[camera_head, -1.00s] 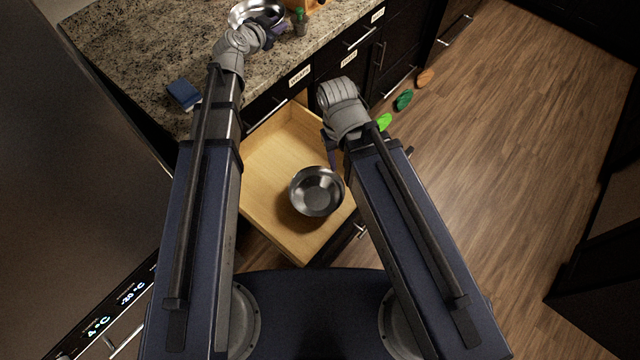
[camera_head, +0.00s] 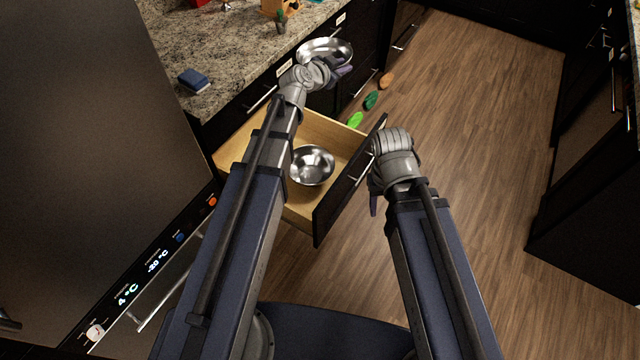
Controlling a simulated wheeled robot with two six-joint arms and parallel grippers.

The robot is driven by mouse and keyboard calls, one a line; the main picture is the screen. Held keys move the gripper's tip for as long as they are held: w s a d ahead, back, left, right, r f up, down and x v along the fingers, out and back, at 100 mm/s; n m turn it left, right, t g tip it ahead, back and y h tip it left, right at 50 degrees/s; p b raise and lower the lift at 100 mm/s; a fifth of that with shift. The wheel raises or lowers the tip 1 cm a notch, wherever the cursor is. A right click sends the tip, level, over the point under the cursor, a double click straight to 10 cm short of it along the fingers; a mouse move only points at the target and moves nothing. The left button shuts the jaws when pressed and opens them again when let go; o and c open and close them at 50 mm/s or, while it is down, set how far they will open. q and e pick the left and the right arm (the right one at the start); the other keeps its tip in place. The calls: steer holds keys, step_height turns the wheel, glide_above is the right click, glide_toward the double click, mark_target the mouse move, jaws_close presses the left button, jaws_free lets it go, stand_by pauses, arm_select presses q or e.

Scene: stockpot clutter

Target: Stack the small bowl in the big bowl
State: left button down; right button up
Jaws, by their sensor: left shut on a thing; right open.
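A shiny metal bowl (camera_head: 318,45), which looks like the big bowl, is held in my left gripper (camera_head: 343,68) beyond the drawer, at the counter's front edge. My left gripper is shut on its near rim, and the wrist hides part of the bowl. The other metal bowl (camera_head: 312,168), which looks smaller, sits upright in the open drawer (camera_head: 240,150). My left forearm passes just left of it. My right gripper (camera_head: 374,190) is open and empty, to the right of the drawer front; its fingers are mostly hidden behind the wrist.
A fridge (camera_head: 90,130) stands on the left. Green and orange items (camera_head: 371,100) lie on the floor beyond the drawer. The wooden floor (camera_head: 480,150) at right is clear.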

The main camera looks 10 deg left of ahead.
arm_select(q)
steer(key=shift+s+d+f, duration=0.1)
steer(key=shift+f, duration=0.2)
steer(key=b, duration=3.7)
glide_above(322, 179)
step_height(322, 179, down, 38)
step_height(322, 179, down, 6)
steer(key=b, duration=0.6)
steer(key=shift+y, duration=0.4)
steer(key=shift+f, duration=0.1)
step_height(322, 179, down, 4)
steer(key=b, duration=0.4)
steer(key=shift+r, duration=0.2)
steer(key=shift+f+b, duration=0.65)
steer(key=c, duration=0.8)
jaws_free()
steer(key=shift+o, duration=0.2)
steer(key=shift+r, duration=0.15)
